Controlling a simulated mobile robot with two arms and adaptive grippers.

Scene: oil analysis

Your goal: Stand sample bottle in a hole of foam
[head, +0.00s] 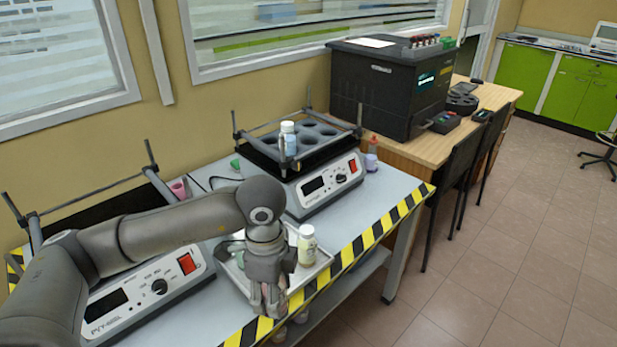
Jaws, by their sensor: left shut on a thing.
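My left gripper (269,303) points down over the front edge of the metal tray (322,262). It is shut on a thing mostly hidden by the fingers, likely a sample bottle. Another sample bottle (306,246) with a pale cap and yellowish label stands upright on the tray, just right of my gripper. The dark foam (268,140) with several round holes sits on the far shaker. One white-capped bottle (289,140) with a blue label stands upright in the foam. My right gripper is not in view.
The far shaker (325,185) has raised frame bars around the foam. A near shaker (150,285) lies under my left arm. A pink cup (178,190) and a red-capped bottle (372,155) stand on the bench. A black analyser (385,90) is on the wooden table.

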